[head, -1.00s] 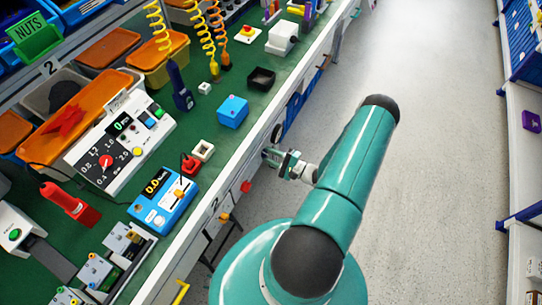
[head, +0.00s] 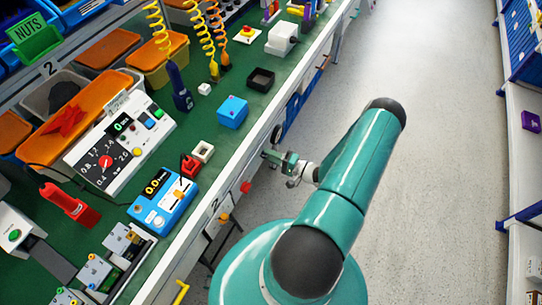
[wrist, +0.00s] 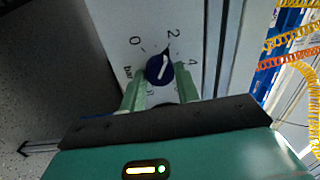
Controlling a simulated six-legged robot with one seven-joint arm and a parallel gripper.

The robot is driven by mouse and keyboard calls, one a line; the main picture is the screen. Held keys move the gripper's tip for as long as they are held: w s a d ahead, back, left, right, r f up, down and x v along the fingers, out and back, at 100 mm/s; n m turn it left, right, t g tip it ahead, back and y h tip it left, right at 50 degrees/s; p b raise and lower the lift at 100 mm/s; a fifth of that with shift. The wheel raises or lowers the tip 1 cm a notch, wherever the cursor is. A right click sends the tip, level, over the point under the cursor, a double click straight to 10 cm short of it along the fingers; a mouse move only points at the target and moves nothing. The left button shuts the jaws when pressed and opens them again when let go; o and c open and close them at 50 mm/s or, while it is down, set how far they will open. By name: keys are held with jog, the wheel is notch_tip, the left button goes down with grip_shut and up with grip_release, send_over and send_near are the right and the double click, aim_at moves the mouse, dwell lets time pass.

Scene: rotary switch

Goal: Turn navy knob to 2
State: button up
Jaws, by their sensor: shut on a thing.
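The navy knob (wrist: 157,70) sits on a white panel (wrist: 145,18) in the wrist view. Its white pointer line leans up and slightly right, towards the printed 2. The marks 0, 2 and 4 run around it from upper left to right, and "bar" is printed at its left. My gripper (wrist: 159,80) has its two green fingers on either side of the knob, shut on it. In the head view my gripper (head: 271,156) is at the front face of the bench; I cannot make out the navy knob there.
The green bench top (head: 232,147) carries a blue box (head: 233,112), a blue meter (head: 164,199) and a white control box (head: 121,142). A dark round part (head: 276,134) and a red button (head: 246,187) are on the bench front. The aisle floor (head: 430,150) is clear.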

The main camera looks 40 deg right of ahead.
jog(key=o, duration=1)
jog(key=shift+c, duration=0.2)
jog(key=shift+s, duration=0.1)
jog(key=v, duration=1.3)
jog(key=shift+s+d, duration=0.2)
jog(key=shift+s, duration=0.1)
